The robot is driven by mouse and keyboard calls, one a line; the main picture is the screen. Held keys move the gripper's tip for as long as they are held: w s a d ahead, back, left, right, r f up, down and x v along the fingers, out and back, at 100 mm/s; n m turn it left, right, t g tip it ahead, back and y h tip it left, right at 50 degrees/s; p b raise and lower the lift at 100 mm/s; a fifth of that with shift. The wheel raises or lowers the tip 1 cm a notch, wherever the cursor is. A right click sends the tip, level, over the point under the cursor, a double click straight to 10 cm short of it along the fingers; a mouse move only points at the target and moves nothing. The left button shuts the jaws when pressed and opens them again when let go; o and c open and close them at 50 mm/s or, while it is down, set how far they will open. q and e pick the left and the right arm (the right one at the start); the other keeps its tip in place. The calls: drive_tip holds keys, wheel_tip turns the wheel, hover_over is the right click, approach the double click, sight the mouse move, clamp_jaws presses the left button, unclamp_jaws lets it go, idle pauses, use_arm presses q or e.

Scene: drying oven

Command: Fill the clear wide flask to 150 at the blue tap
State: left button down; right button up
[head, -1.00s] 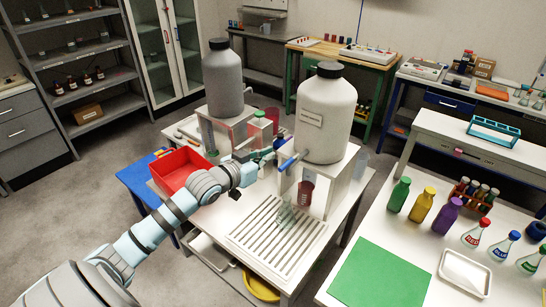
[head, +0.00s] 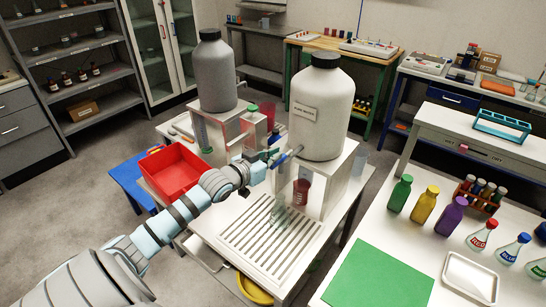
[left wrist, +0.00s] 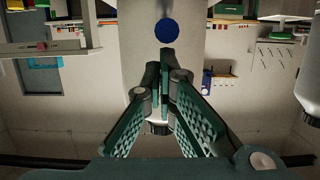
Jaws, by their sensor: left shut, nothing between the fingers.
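The blue tap (head: 289,157) sticks out from the front of the stand under the large white tank (head: 321,112). In the left wrist view the tap's round blue end (left wrist: 166,31) is straight ahead of the fingers. My left gripper (head: 273,156) is shut and empty, close beside the tap; I cannot tell whether it touches it. Its fingers (left wrist: 164,52) meet just below the blue end in the wrist view. A clear flask (head: 280,214) stands on the drain grille below the tap. It is faint, and neither its marks nor any liquid level can be read. My right gripper is out of view.
A dark red beaker (head: 301,192) stands by the tank's stand. A grey tank (head: 218,76) is behind on the left. A red bin (head: 170,173) sits left of my arm. Coloured bottles and a green mat (head: 380,276) are on the right table.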

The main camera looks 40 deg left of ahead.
use_arm(q)
wheel_tip(320, 180, down, 3)
drive_tip(key=shift+s+r+t+b, duration=0.15)
drive_tip(key=shift+t+b, duration=0.35)
drive_tip(key=shift+b, duration=0.35)
drive_tip(key=shift+s+r, duration=0.2)
drive_tip(key=shift+r, duration=0.25)
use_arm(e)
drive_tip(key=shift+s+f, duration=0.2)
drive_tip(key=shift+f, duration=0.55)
use_arm(q)
drive_tip(key=shift+s, duration=0.1)
idle(4.3)
